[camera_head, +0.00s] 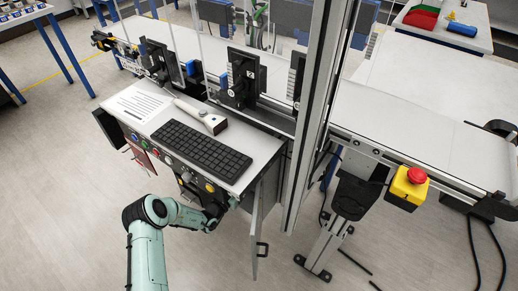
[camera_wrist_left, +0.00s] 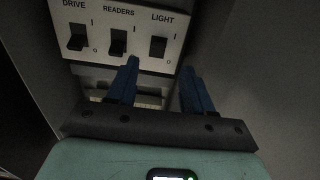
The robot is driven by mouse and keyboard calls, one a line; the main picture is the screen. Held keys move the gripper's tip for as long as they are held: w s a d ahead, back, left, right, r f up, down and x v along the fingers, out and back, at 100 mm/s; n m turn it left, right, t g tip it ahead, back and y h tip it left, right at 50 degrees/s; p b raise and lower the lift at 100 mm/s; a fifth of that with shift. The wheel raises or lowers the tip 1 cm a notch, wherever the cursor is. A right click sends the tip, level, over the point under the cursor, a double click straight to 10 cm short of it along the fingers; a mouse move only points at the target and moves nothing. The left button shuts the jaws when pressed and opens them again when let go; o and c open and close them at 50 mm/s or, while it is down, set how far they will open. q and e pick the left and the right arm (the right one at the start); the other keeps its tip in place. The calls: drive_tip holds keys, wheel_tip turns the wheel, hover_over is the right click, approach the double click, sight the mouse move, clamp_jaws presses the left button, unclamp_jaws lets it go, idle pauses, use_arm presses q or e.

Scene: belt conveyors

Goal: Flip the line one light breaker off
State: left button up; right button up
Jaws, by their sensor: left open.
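In the left wrist view a pale breaker panel (camera_wrist_left: 140,18) carries three black switches labelled DRIVE (camera_wrist_left: 77,38), READERS (camera_wrist_left: 117,42) and LIGHT (camera_wrist_left: 158,46), with I and O marks beside them. I cannot tell for sure which way the LIGHT lever is set. My left gripper (camera_wrist_left: 163,82) is open, its two blue fingers apart and empty, just below the LIGHT switch. The left fingertip overlaps the panel's lower part; I cannot tell whether it touches. In the head view my left arm reaches under the desk and the gripper is hidden. My right gripper is not in view.
The open cabinet door (camera_head: 257,232) hangs beside my left wrist. The desk (camera_head: 262,152) above holds a keyboard (camera_head: 202,149), a scanner (camera_head: 201,117) and a paper (camera_head: 136,104). A post (camera_head: 318,110) and an emergency stop (camera_head: 408,186) stand right.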

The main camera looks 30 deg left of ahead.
use_arm(q)
drive_tip(key=w+d+b, duration=0.1)
drive_tip(key=w, duration=0.6)
drive_tip(key=shift+w+b, duration=0.35)
drive_tip(key=shift+w, duration=0.05)
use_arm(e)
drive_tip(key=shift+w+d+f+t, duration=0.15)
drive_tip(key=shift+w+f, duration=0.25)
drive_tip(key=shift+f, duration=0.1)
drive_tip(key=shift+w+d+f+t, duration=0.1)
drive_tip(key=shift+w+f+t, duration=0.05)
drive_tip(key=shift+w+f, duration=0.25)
